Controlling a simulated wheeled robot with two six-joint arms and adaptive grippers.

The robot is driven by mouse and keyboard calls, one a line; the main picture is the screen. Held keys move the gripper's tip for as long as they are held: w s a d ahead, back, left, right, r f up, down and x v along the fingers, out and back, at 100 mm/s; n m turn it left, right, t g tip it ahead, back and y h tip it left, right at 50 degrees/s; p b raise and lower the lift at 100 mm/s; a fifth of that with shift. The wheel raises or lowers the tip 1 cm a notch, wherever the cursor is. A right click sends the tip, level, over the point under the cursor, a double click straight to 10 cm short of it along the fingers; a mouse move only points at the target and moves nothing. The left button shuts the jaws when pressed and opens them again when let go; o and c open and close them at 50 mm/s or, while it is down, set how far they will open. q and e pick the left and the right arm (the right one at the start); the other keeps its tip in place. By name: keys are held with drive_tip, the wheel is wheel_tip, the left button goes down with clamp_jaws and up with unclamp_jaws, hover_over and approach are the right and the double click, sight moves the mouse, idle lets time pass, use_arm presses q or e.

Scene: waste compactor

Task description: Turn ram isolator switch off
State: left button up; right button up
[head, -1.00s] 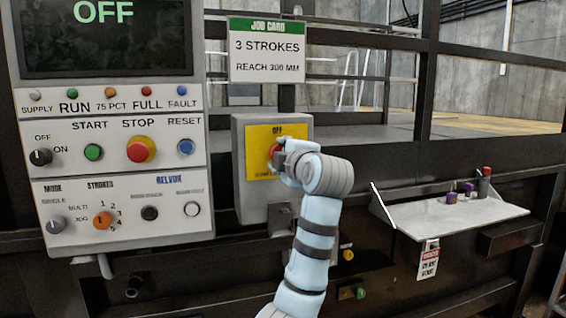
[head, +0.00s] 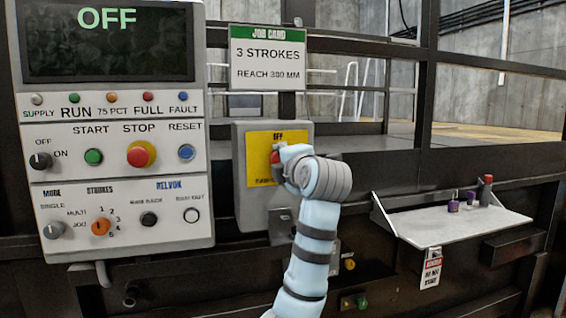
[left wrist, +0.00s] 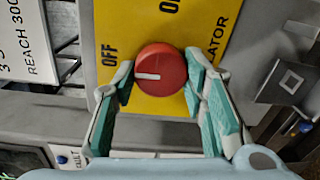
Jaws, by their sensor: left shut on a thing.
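The ram isolator switch is a red round knob (head: 275,157) on a yellow plate (head: 261,178) on a grey box. In the left wrist view the knob (left wrist: 160,70) shows a white pointer line. The line points left in that view, towards the OFF lettering (left wrist: 108,55); the ON lettering (left wrist: 170,6) is at the top edge. My left gripper (head: 284,157) is at the knob and hides part of it in the head view. Its two teal-padded fingers (left wrist: 160,73) are shut on the knob from both sides. My right gripper is in neither view.
A control panel (head: 120,250) with buttons and a screen reading OFF stands to the left. A job card (head: 267,57) hangs above the isolator box. A shelf (head: 455,228) with small purple and red items and a hanging tag (head: 431,268) is to the right.

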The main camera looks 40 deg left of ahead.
use_arm(q)
drive_tip(key=o, duration=1.2)
drive_tip(key=shift+a, duration=0.1)
drive_tip(key=shift+c, duration=0.2)
drive_tip(key=v, duration=1.2)
